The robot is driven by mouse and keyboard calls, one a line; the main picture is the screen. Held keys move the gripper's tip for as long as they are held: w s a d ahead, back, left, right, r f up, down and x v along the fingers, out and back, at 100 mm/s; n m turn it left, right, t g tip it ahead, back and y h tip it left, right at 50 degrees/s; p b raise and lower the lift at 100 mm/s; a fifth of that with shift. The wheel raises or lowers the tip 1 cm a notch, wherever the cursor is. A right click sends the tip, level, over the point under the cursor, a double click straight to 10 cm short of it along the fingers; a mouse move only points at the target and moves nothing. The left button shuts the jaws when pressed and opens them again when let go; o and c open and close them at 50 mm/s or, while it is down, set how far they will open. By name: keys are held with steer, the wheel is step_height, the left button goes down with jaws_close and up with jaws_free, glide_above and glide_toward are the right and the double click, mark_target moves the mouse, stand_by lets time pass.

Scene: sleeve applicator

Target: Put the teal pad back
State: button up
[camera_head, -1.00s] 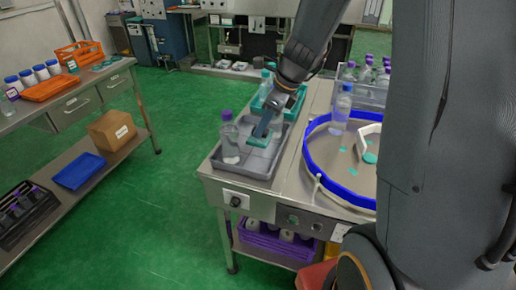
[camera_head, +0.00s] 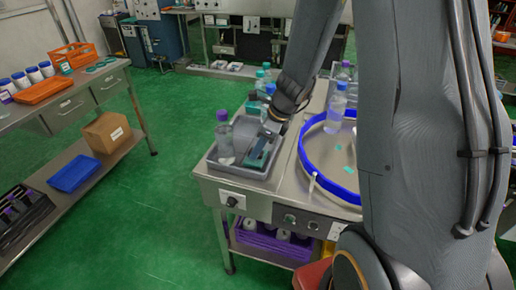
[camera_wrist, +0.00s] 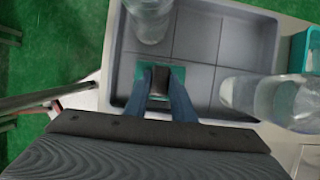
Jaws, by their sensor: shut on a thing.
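The teal pad (camera_wrist: 177,74) is between the fingertips of my gripper (camera_wrist: 160,88) in the wrist view, partly hidden by them. My gripper is shut on it. In the head view my gripper (camera_head: 267,147) points down over the right part of the grey tray (camera_head: 215,164), and the teal pad (camera_head: 257,161) shows as a dark teal patch at its tips. I cannot tell whether the pad touches the tray floor. The tray's divided floor also shows in the wrist view (camera_wrist: 197,38).
A clear purple-capped bottle (camera_head: 223,138) stands in the tray, left of my gripper. Another clear bottle (camera_wrist: 270,96) is close on the right in the wrist view. A blue-rimmed round table (camera_head: 308,160) with a bottle (camera_head: 335,112) and teal pieces lies to the right.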

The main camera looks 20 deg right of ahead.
steer(key=o, duration=1)
steer(key=shift+f, duration=0.1)
steer(key=shift+r, duration=0.3)
steer(key=v, duration=1.1)
steer(key=shift+s+a+f+n+g+h, duration=0.25)
steer(key=shift+s+a+f+n+h, duration=0.35)
steer(key=shift+s+n, duration=2.7)
steer(key=shift+s+a+f+n+g+h, duration=0.2)
steer(key=shift+s+a+f+n+h, duration=0.85)
steer(key=shift+n, duration=4.05)
steer(key=shift+s+a+r+n+g+h, duration=0.1)
steer(key=shift+s+a+n+g+h, duration=0.2)
steer(key=shift+s+n, duration=3.2)
steer(key=shift+w+n, duration=0.7)
